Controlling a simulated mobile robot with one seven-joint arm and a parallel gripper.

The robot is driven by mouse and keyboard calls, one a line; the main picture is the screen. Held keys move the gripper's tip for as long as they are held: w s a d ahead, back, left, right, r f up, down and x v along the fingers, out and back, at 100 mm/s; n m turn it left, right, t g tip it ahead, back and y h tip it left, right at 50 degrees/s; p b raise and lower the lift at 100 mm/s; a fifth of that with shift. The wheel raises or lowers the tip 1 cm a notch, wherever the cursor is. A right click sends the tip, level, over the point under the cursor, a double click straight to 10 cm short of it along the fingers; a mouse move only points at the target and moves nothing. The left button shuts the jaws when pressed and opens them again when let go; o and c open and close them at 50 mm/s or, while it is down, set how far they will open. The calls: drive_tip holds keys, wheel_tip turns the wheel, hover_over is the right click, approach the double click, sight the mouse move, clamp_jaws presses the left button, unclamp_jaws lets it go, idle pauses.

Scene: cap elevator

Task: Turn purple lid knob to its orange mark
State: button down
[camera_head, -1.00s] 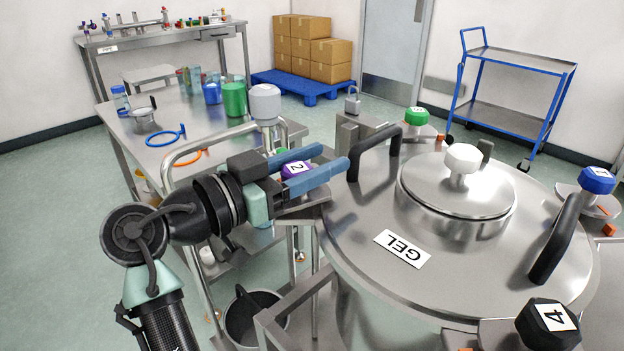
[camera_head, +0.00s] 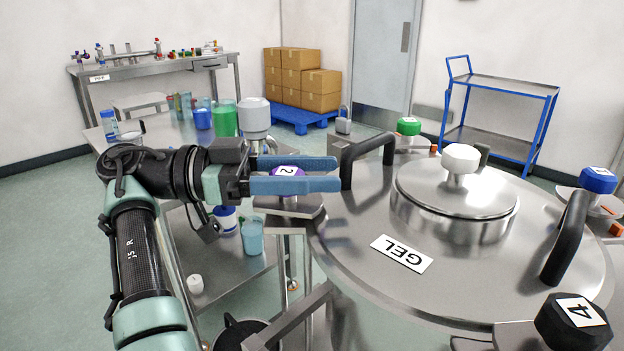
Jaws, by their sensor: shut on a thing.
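The purple knob (camera_head: 285,178) with a white "2" label sits on a small metal plate (camera_head: 298,213) at the left edge of the big round steel lid (camera_head: 345,223). My gripper (camera_head: 338,174) has its two blue fingers on either side of this knob, pointing right and roughly level. The fingers are shut on the knob and extend past it towards the lid's left black handle. They hide parts of the knob's sides. I cannot make out an orange mark beside the purple knob.
The left black handle (camera_head: 347,163) stands very near my fingertips. Green (camera_head: 408,127), blue (camera_head: 598,180) and black "4" (camera_head: 573,325) knobs sit around the lid, with orange marks (camera_head: 434,148) beside some. A white-knobbed inner cover (camera_head: 455,189) lies centrally. A bench with cups stands behind my arm.

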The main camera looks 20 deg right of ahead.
drive_tip(key=shift+s+f+g+b, duration=0.1)
drive_tip(key=shift+g+b, duration=0.2)
idle(0.4)
drive_tip(key=shift+c, duration=1.5)
unclamp_jaws()
drive_tip(key=shift+a, duration=0.1)
